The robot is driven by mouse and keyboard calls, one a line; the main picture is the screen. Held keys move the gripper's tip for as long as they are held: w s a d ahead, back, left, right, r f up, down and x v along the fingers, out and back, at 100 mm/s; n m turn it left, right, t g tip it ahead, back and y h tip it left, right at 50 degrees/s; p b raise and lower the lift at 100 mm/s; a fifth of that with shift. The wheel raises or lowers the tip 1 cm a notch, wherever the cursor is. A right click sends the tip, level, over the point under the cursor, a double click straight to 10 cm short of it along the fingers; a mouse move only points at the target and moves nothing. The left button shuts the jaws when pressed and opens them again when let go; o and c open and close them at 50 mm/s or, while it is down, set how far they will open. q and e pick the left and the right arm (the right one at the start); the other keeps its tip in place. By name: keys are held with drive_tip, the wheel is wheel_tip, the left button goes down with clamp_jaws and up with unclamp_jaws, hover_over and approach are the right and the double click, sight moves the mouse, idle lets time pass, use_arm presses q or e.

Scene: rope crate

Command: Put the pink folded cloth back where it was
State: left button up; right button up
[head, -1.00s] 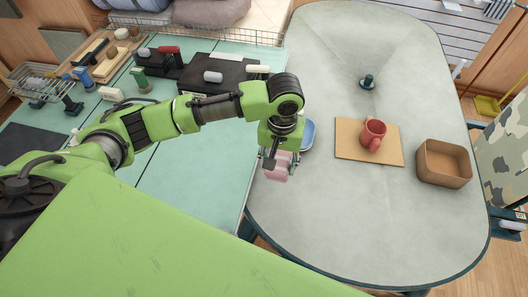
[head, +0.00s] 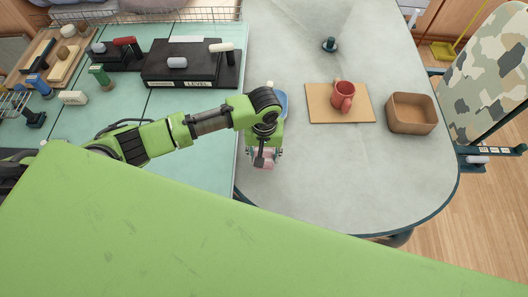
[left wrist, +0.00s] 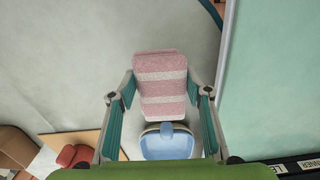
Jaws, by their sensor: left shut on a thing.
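The pink folded cloth (left wrist: 162,72), with pale stripes, is held between the two fingers of my left gripper (left wrist: 160,98) in the left wrist view. In the head view the cloth (head: 265,160) shows only partly below my left gripper (head: 265,153), which hides the rest. The gripper is shut on the cloth, over the left edge of the grey table (head: 330,185). Whether the cloth touches the tabletop, I cannot tell. My right gripper is not in view.
A blue object (head: 283,103) lies close beside my gripper, partly hidden. A red mug (head: 343,97) stands on a tan board (head: 318,110), with a brown open box (head: 411,113) to its right. A green worktop (head: 205,165) with tools adjoins on the left. The table's front middle is clear.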

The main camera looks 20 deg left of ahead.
use_arm(q)
wheel_tip(320, 180, down, 4)
drive_tip(key=shift+f+b, duration=0.25)
drive_tip(key=shift+b, duration=0.65)
drive_tip(key=shift+f+b, duration=0.3)
drive_tip(key=shift+f, duration=0.35)
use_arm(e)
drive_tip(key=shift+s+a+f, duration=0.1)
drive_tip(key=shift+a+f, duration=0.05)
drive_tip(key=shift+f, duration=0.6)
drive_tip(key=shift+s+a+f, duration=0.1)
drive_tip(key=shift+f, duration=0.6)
use_arm(q)
drive_tip(key=shift+f, duration=0.1)
drive_tip(key=shift+f, duration=0.55)
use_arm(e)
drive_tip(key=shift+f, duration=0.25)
use_arm(q)
drive_tip(key=o, duration=1.1)
drive_tip(key=shift+o, duration=0.3)
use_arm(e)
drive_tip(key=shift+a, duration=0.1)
use_arm(q)
drive_tip(key=shift+r, duration=0.1)
